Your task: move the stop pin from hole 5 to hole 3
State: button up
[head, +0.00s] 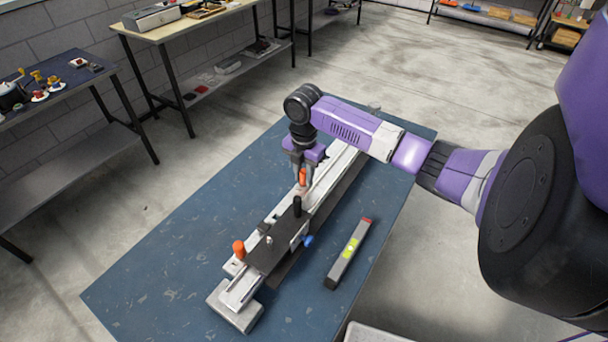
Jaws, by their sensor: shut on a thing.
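A long metal rail (238,292) lies across the blue mat, with a black carriage plate (268,256) on its near half. My gripper (303,170) points down over the rail, just beyond the plate. It is shut on an orange-headed pin, which looks like the stop pin (302,178). The pin's lower end and the holes are too small to make out, so I cannot tell whether it is in a hole or above one. A second orange knob (238,249) stands near the rail's near end.
A black upright knob (297,206) stands on the carriage plate close to my gripper, and a blue knob (308,241) sticks out at its side. A spirit level (348,255) lies on the mat to the right. The mat's left side is clear.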

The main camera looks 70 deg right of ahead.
jog(key=o, duration=1)
jog(key=shift+o, duration=0.2)
notch_tip(320, 180, up, 8)
jog(key=shift+f+b, duration=0.1)
jog(key=shift+b, duration=0.5)
